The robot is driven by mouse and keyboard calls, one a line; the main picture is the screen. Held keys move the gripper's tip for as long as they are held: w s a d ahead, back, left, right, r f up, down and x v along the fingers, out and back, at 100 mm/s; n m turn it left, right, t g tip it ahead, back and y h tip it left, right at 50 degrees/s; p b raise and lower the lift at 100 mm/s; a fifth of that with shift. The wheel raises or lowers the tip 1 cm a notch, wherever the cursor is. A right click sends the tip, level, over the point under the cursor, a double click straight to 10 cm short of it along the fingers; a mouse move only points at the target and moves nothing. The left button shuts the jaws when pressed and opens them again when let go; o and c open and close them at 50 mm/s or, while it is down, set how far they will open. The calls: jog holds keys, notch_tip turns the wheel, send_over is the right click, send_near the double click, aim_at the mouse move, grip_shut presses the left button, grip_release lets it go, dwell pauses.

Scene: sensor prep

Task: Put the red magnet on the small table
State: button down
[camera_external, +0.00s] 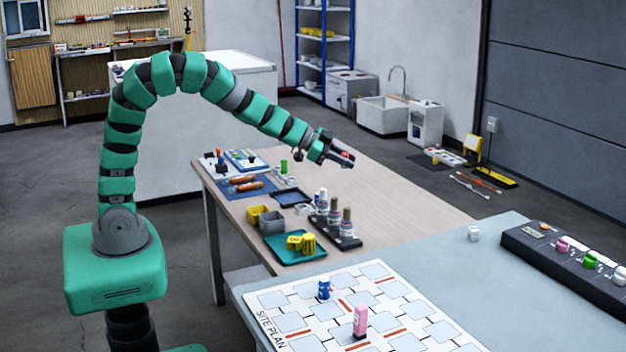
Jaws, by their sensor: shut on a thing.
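My gripper (343,157) is shut on the red magnet (347,154), of which only a small red part shows between the fingers. It holds the magnet in the air above the far part of the wooden-topped table (400,203). A grey-blue table (460,262) stands in front of it at the right, with a white site plan board (388,290) on it. I cannot tell which of these tables is the small one.
The wooden table's left side holds a teal tray (276,251) with yellow pieces, grey and yellow bins (271,222), a dark rack of bottles (348,242) and a blue mat (229,190). Its right part is clear.

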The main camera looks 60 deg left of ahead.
jog(key=s+a+r+n+t+y, duration=0.1)
jog(key=a+n+y, duration=0.1)
jog(key=a, duration=0.8)
jog(key=shift+s+a+r+n+y, duration=0.15)
jog(key=shift+s+a+n+y, duration=0.1)
jog(key=shift+s+n+y, duration=0.05)
jog(key=shift+d, duration=0.1)
jog(key=m+g+h, duration=0.9)
jog(key=m, duration=0.2)
send_over(387, 301)
notch_tip(387, 301, down, 8)
notch_tip(387, 301, down, 10)
jog(key=b, duration=0.3)
jog(key=shift+r, duration=0.25)
